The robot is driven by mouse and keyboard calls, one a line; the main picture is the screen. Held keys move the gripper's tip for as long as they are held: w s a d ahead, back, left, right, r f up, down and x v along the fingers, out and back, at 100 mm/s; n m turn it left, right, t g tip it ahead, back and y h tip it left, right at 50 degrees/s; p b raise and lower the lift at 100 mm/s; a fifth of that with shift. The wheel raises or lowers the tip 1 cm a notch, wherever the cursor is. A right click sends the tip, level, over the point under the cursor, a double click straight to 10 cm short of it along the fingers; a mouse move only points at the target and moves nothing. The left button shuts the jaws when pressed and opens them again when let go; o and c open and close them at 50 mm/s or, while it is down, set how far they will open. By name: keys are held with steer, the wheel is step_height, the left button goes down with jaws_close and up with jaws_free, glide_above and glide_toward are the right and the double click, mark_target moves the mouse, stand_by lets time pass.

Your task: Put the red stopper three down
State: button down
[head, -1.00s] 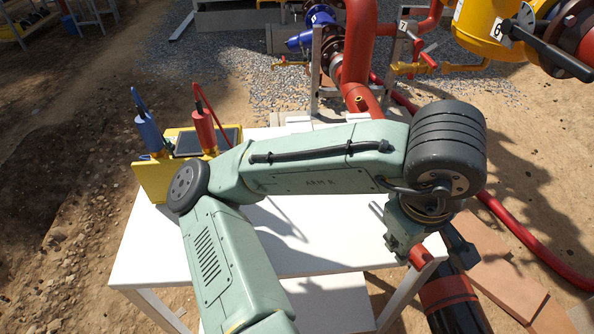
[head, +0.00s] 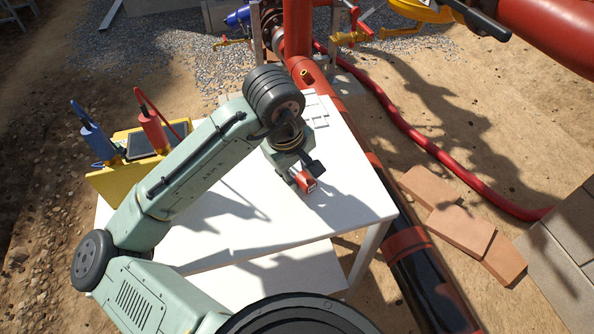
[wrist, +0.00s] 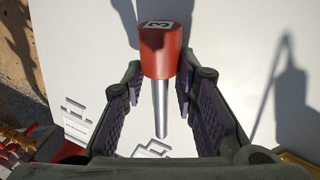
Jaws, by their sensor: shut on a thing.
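The red stopper (wrist: 162,52) has a red head with a white label reading 3 and a bare metal shank. My gripper (wrist: 162,78) is shut on the stopper, with a finger on each side of it. In the head view my gripper (head: 301,168) holds the stopper (head: 306,182) over the right part of the white table (head: 235,235). I cannot tell how far the stopper is above the tabletop.
Pale raised outlines (wrist: 75,132) lie on the table near the gripper. A yellow case (head: 118,185) with a blue tool (head: 96,142) and a red tool (head: 153,130) stands at the table's left. A large pipe (head: 405,240) runs along the right edge. The table's front is clear.

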steer(key=shift+f, duration=0.45)
steer(key=shift+f, duration=0.1)
steer(key=shift+s+f+b, duration=0.25)
steer(key=shift+f+b, duration=0.15)
steer(key=shift+f, duration=0.1)
steer(key=c, duration=1.6)
jaws_free()
steer(key=shift+c, duration=0.2)
steer(key=o, duration=0.4)
steer(key=shift+w+f, duration=0.2)
steer(key=shift+c, duration=0.2)
steer(key=shift+d, duration=0.1)
steer(key=shift+r, duration=0.3)
steer(key=shift+r+p, duration=0.35)
steer(key=v, duration=1.2)
steer(key=shift+r, duration=0.2)
